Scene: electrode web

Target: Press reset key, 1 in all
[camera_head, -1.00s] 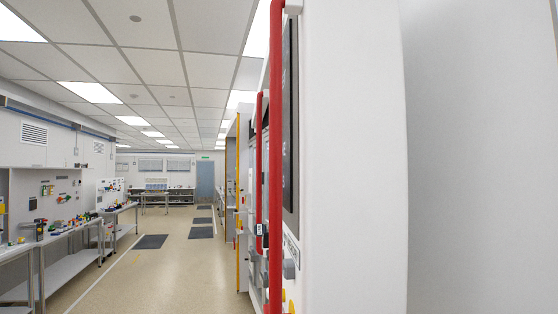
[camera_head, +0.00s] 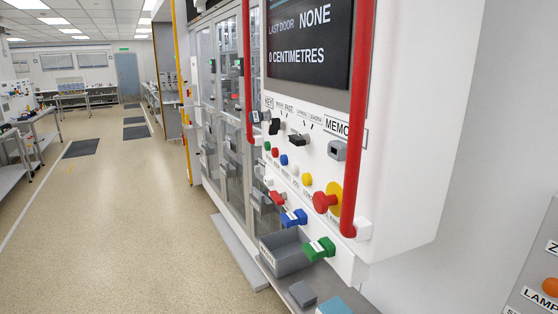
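A white control panel (camera_head: 420,130) stands at the right, seen at a slant. It carries a row of small round buttons: green (camera_head: 267,146), red (camera_head: 275,152), blue (camera_head: 284,160), white (camera_head: 295,170) and yellow (camera_head: 307,180). A large red mushroom button (camera_head: 322,203) on a yellow disc sits near its lower corner. The small labels are too blurred to tell which control is the reset key. The dark screen (camera_head: 312,40) reads "LAST DOOR NONE" and "0 CENTIMETRES". Neither gripper is in view.
Red vertical bars (camera_head: 358,130) stand out in front of the panel. Another panel with an orange button (camera_head: 551,287) shows at lower right. The floor (camera_head: 130,220) at left is clear.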

